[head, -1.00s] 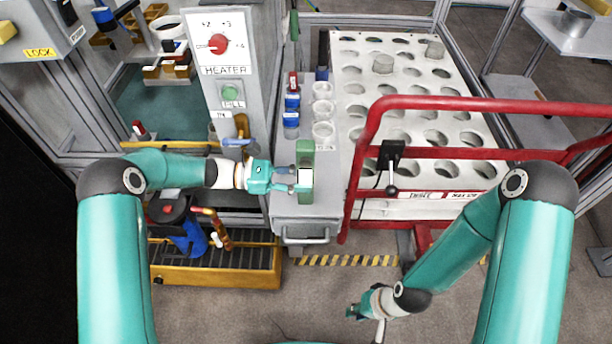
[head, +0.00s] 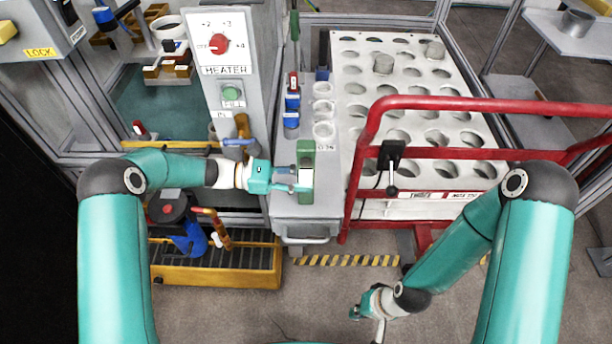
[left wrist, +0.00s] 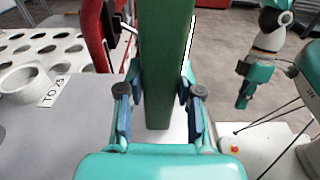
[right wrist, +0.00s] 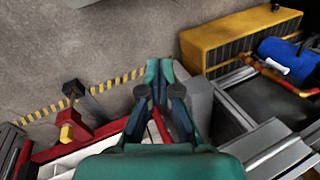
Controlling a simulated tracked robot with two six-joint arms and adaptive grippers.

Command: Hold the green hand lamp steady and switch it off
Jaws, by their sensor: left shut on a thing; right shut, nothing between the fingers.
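My left gripper (head: 291,181) reaches in from the left and is shut on the lamp's lower part. In the left wrist view the lamp (left wrist: 165,65) rises between the two fingers of the left gripper (left wrist: 160,112). The lamp's switch cannot be made out. My right gripper (head: 355,314) is shut and empty, low over the floor at the front right, well apart from the lamp. Its closed fingers (right wrist: 160,78) show in the right wrist view.
A red rail (head: 480,103) stands right of the bench, before a white perforated rack (head: 350,62). Vials and white cups (head: 323,110) stand behind the lamp. The heater panel (head: 222,40) is behind left. A yellow-edged grate (head: 215,278) lies at front left. Floor around the right gripper is clear.

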